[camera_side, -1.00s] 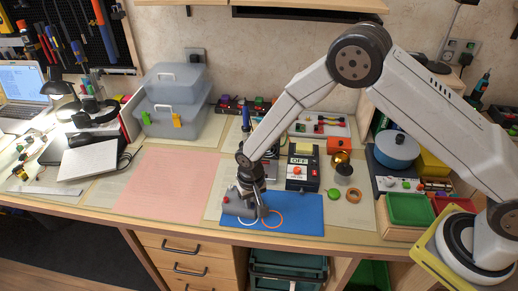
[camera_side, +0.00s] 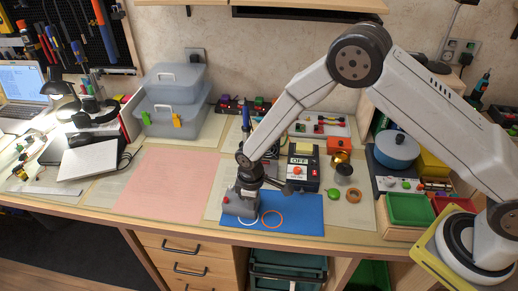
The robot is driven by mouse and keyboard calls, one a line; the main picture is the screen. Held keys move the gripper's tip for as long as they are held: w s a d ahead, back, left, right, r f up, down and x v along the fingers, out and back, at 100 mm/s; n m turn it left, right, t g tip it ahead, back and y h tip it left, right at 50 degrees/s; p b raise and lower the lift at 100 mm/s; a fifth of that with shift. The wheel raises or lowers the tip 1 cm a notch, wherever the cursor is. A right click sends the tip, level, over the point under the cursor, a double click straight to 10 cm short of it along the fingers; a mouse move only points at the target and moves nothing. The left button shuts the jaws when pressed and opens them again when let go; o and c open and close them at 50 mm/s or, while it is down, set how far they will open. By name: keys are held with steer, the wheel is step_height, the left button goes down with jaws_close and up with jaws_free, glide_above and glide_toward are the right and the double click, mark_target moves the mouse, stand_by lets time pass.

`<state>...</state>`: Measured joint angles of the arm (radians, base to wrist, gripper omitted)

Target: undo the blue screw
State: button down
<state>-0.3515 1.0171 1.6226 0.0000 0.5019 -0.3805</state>
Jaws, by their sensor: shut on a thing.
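My gripper (camera_side: 248,191) points down over the left part of the blue mat (camera_side: 300,222). It is shut at the top of a small grey block (camera_side: 236,206) with a red spot on its front. The blue screw is hidden by the gripper's jaws and wrist, so its head and thread cannot be made out. A dark part of my gripper's wrist sticks out to the right.
White and orange rings (camera_side: 271,218) lie on the mat. A dark box labelled OFF (camera_side: 301,166) stands behind it. A pink sheet (camera_side: 168,184) leaves clear room to the left. Grey bins (camera_side: 172,112) stand at the back left.

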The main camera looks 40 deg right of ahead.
steer(key=n, duration=0.5)
steer(key=shift+n, duration=0.3)
steer(key=n, duration=0.4)
steer(key=shift+n, duration=0.4)
steer(key=c, duration=0.6)
jaws_free()
steer(key=shift+r, duration=0.1)
steer(key=shift+r, duration=3.85)
